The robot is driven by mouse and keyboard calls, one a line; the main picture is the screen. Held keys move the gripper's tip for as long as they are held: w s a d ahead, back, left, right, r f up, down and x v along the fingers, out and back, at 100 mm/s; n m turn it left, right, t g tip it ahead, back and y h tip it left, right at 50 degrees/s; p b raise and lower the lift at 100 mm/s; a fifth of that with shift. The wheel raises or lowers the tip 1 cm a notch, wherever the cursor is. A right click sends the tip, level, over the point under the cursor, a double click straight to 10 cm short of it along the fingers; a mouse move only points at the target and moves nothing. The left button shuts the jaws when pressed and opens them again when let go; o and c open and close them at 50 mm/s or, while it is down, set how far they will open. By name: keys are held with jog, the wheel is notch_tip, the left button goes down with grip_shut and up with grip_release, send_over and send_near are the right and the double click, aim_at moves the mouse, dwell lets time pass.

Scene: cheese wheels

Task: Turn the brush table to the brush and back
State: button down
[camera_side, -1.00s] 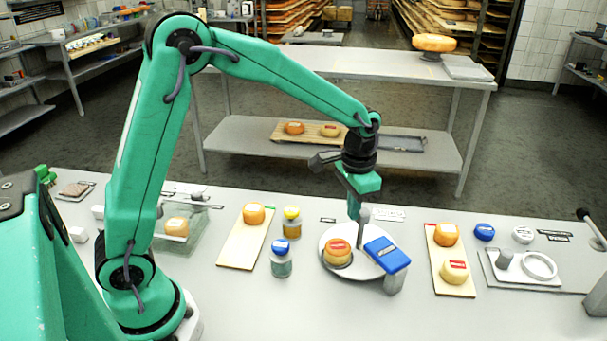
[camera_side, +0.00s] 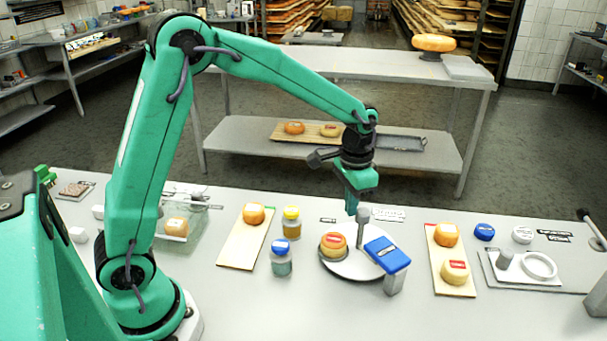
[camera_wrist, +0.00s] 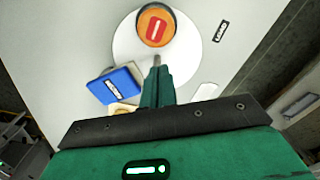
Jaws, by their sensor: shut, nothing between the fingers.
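The brush table (camera_side: 350,268) is a round white disc on the bench; it also shows in the wrist view (camera_wrist: 128,40). An orange cheese wheel with a red label (camera_side: 333,245) sits near its left edge, and also shows in the wrist view (camera_wrist: 156,25). A grey peg with a round top (camera_side: 363,214) stands at the disc's far side. A blue brush block (camera_side: 388,254) on a grey post overhangs the disc's right side; it also shows in the wrist view (camera_wrist: 118,86). My gripper (camera_side: 352,212) is shut and empty, pointing down beside the peg. I cannot tell whether they touch.
Boards with cheeses stand left (camera_side: 244,238) and right (camera_side: 450,262) of the disc. Two jars, one yellow-lidded (camera_side: 292,222) and one blue-lidded (camera_side: 281,258), stand close on its left. The bench in front of the disc is clear.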

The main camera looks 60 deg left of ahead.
jog(key=shift+a, duration=0.1)
dwell(0.3)
jog(key=shift+s+a, duration=0.15)
jog(key=shift+s, duration=0.05)
jog(key=shift+r, duration=0.15)
jog(key=shift+r, duration=2.85)
jog(key=shift+s+d+r, duration=0.15)
jog(key=shift+d+r, duration=0.1)
jog(key=shift+d, duration=0.25)
jog(key=shift+s+d+r, duration=0.1)
jog(key=shift+d+r, duration=0.15)
jog(key=shift+d, duration=0.25)
jog(key=shift+f, duration=0.1)
